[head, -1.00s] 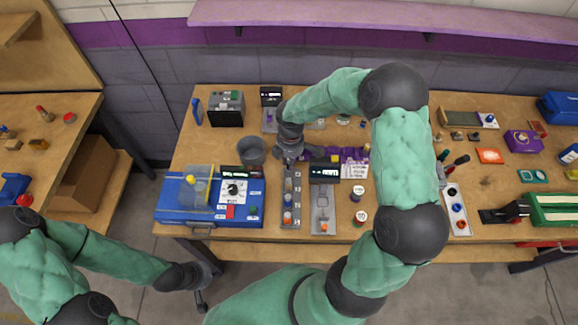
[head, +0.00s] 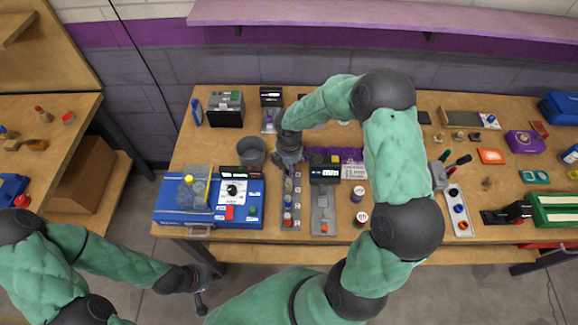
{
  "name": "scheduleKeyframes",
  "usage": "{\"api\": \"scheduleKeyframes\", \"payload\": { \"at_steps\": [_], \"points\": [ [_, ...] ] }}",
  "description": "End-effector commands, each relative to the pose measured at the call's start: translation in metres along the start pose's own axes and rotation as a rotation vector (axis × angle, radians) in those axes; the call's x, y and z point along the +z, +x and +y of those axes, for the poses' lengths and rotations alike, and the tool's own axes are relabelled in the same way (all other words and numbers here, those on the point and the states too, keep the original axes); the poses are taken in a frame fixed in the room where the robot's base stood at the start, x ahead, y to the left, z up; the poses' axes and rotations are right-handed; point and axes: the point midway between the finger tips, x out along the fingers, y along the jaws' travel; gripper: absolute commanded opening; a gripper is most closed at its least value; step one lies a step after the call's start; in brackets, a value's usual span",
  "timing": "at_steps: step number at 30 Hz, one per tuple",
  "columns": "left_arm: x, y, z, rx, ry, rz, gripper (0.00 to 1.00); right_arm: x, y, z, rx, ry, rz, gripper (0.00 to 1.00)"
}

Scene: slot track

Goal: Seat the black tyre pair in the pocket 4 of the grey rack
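The grey rack (head: 297,218) is a narrow upright strip on the near middle of the table. Small coloured pieces, including a blue and red one, sit along it. My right gripper (head: 288,174) points down over the far end of the rack. Its fingers are small and partly hidden by the wrist, so I cannot tell whether it holds anything. I cannot make out the black tyre pair for certain. The pocket numbers are too small to read surely. My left gripper (head: 201,298) hangs in front of the table's near edge, away from the rack; its opening is unclear.
A blue box with a white panel (head: 258,222) stands left of the rack, and a grey cup (head: 251,152) behind it. A grey tray (head: 323,215) lies close on the right. Two small jars (head: 357,194) stand further right. My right arm covers part of the table.

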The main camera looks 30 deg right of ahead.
Motion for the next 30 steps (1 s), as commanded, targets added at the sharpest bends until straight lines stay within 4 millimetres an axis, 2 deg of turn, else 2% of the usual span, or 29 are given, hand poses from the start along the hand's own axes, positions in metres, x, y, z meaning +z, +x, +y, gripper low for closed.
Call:
{"api": "scheduleKeyframes", "payload": {
  "at_steps": [8, 11, 24, 30],
  "points": [
    [0.0, -0.003, 0.001, 0.0, 0.0, 0.0, 0.0, 0.0, -0.006, 0.0, 0.001, 0.001, 0.0, 0.44],
    [0.0, -0.006, 0.002, 0.0, 0.0, 0.0, 0.0, 0.0, -0.019, 0.001, 0.004, 0.001, 0.001, 0.44],
    [0.001, -0.021, 0.008, 0.0, 0.0, 0.0, 0.0, 0.0, -0.102, 0.001, 0.003, 0.0, 0.001, 0.44],
    [0.001, -0.024, 0.009, 0.0, 0.0, 0.0, 0.0, 0.0, -0.12, 0.0, 0.001, -0.001, 0.0, 0.44]
  ]
}}
